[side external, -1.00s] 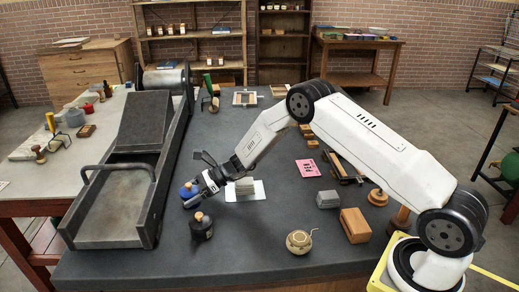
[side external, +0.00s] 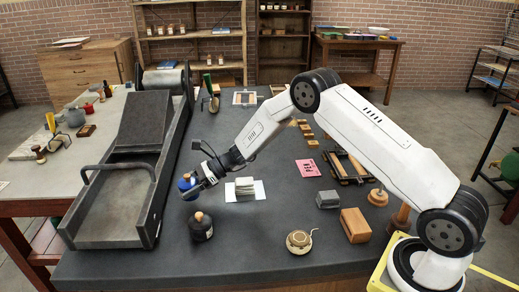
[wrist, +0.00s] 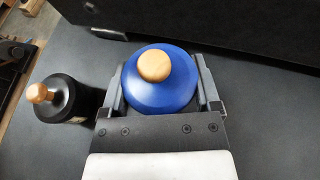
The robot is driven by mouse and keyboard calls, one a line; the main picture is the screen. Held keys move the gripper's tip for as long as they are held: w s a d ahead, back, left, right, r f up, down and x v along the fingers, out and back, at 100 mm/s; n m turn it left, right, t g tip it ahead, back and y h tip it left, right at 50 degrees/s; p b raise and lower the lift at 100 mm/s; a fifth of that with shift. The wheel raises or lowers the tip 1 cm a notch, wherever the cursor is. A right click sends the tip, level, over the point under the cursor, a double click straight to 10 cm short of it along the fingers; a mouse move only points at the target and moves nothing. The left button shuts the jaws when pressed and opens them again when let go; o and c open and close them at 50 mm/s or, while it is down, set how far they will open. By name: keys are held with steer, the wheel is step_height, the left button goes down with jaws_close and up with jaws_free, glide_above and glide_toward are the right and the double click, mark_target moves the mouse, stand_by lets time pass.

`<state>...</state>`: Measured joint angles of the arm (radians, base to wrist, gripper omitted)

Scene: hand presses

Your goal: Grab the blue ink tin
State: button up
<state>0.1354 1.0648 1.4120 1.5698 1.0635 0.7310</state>
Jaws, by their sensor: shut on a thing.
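The blue ink tin (wrist: 160,92) has a rounded blue body and a wooden knob on top. It sits between the two fingers of my gripper (wrist: 165,85) in the wrist view, and the gripper is shut on it. In the side view the blue tin (side external: 186,183) shows at the tip of my gripper (side external: 190,186), to the right of the grey press bed. The fingers and palm hide part of its sides. I cannot tell for sure whether its base is clear of the table.
A black bottle with a wooden knob (side external: 201,227) stands close by on the near side; it also shows in the wrist view (wrist: 62,100). The long press (side external: 120,195) borders the left.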

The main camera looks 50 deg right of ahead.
steer(key=s+d+r, duration=0.1)
steer(key=s+r, duration=0.9)
steer(key=s, duration=0.4)
steer(key=shift+d, duration=0.25)
stand_by(0.4)
